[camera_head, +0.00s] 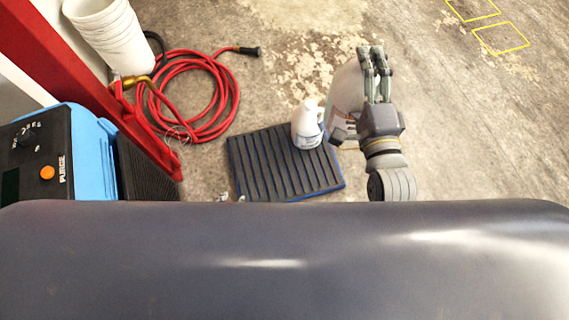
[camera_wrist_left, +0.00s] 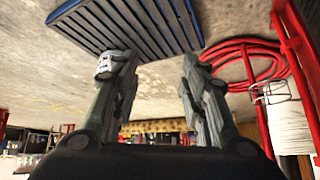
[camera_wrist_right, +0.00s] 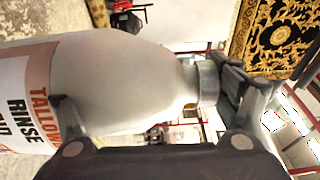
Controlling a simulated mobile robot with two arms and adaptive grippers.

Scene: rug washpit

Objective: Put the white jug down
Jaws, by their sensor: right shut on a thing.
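A white jug (camera_head: 344,88) with a printed label is in my right gripper (camera_head: 374,62). The gripper's fingers lie across it and hide part of it. In the right wrist view the jug (camera_wrist_right: 130,80) lies sideways across the picture, its narrow neck to the right at the fingers (camera_wrist_right: 160,115); its label shows "TALLOW RINSE". I cannot tell its height over the floor. My left gripper (camera_wrist_left: 148,85) is open and empty, its fingers apart; only its tips show at the console edge in the head view (camera_head: 231,197).
A second, smaller-looking white bottle (camera_head: 306,128) stands on a dark slatted mat (camera_head: 262,165) with a blue edge. A coiled red hose (camera_head: 222,112), stacked white buckets (camera_head: 103,32) and a blue machine (camera_head: 92,150) are at left. Floor to the right is clear, with yellow outlines (camera_head: 502,38) far off.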

